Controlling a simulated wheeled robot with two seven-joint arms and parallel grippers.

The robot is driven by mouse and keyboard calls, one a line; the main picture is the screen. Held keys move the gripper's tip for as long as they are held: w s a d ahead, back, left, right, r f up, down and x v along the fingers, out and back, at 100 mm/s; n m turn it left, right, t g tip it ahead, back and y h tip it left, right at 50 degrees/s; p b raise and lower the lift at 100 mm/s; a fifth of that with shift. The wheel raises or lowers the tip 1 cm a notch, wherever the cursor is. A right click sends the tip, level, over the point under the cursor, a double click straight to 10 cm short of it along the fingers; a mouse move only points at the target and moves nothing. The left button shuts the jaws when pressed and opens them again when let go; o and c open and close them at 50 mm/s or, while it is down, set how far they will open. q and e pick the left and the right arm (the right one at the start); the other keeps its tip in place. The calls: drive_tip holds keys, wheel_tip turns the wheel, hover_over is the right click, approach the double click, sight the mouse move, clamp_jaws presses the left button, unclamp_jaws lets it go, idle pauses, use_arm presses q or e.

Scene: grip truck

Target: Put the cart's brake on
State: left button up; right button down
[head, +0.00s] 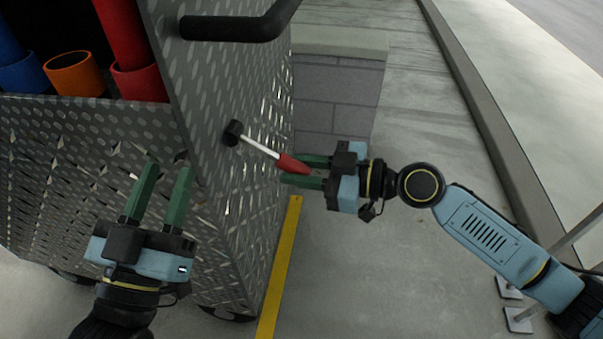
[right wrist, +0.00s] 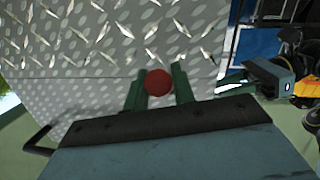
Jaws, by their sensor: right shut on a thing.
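The cart (head: 85,140) is a tall metal box with diamond-plate sides at the left of the head view. Its brake lever (head: 262,147) sticks out from the side, with a black pivot, a silver rod and a red grip (head: 293,164). My right gripper (head: 305,171) is shut on the red grip; the grip's round red end (right wrist: 158,82) shows between the fingers in the right wrist view. My left gripper (head: 160,185) is open and empty, in front of the cart's near face.
A black handle bar (head: 240,27) juts from the cart's upper side. Coloured tubes (head: 75,73) stand in the cart's top. A yellow floor line (head: 279,270) runs beside the cart. A grey block wall (head: 338,90) stands behind. The floor to the right is mostly clear, with a kerb (head: 480,110) beyond.

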use_arm(q)
drive_tip(key=shift+s+r+t+h+b, duration=0.15)
drive_tip(key=shift+s+r+t, duration=0.3)
drive_tip(key=shift+r, duration=0.25)
drive_tip(key=shift+s+r+t+h+b, duration=0.15)
drive_tip(key=shift+s+r+t, duration=0.2)
drive_tip(key=shift+r+t, duration=0.25)
use_arm(e)
drive_tip(key=c, duration=1.2)
unclamp_jaws()
drive_tip(key=shift+o, duration=0.2)
drive_tip(key=shift+f, duration=0.1)
use_arm(q)
drive_tip(key=shift+s+r+h, duration=0.1)
drive_tip(key=shift+r+h, duration=0.2)
drive_tip(key=shift+r, duration=0.05)
use_arm(e)
drive_tip(key=v, duration=1.3)
drive_tip(key=shift+d, duration=0.2)
use_arm(q)
drive_tip(key=shift+f+t, duration=0.15)
drive_tip(key=shift+t, duration=0.1)
